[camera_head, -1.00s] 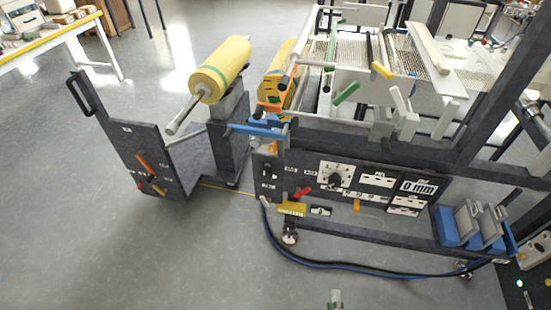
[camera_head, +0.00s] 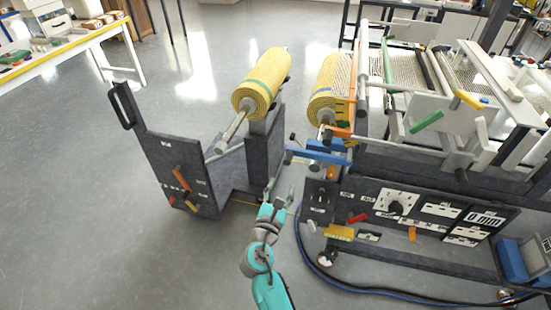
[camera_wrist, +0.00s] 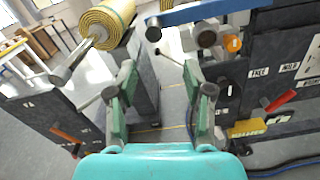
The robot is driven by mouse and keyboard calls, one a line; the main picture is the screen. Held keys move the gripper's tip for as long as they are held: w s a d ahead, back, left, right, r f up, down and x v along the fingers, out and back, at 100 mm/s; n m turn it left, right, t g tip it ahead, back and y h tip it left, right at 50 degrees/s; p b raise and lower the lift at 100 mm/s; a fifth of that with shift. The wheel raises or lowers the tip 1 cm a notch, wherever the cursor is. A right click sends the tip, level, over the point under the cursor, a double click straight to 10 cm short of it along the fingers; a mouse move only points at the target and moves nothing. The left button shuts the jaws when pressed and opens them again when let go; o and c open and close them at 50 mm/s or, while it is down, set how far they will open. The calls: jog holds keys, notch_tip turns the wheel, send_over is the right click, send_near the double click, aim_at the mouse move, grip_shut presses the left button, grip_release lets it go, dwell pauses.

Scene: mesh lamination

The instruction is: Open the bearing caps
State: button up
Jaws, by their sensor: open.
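Blue bars (camera_head: 322,156), which look like the bearing caps, sit at the left end of the machine, below the right yellow roll (camera_head: 326,100). One blue bar (camera_wrist: 215,11) crosses the top of the wrist view, with a grey round shaft end (camera_wrist: 207,38) and an orange knob (camera_wrist: 233,44) under it. An orange part (camera_head: 338,132) sits just above the blue bars in the head view. My gripper (camera_head: 281,192) is open and empty, below and left of the blue bars. In the wrist view its green fingers (camera_wrist: 160,80) stand wide apart, not touching the bar.
A yellow roll (camera_head: 262,85) sits on a shaft on the dark roll stand (camera_head: 180,170) at left. The machine's control panel (camera_head: 400,208) is to the right. A dark hose (camera_head: 350,283) runs along the floor. Open grey floor lies at left and front.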

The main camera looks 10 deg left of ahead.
aim_at(286, 164)
jog(key=w, duration=1.1)
jog(key=shift+a+r, duration=0.25)
grip_shut()
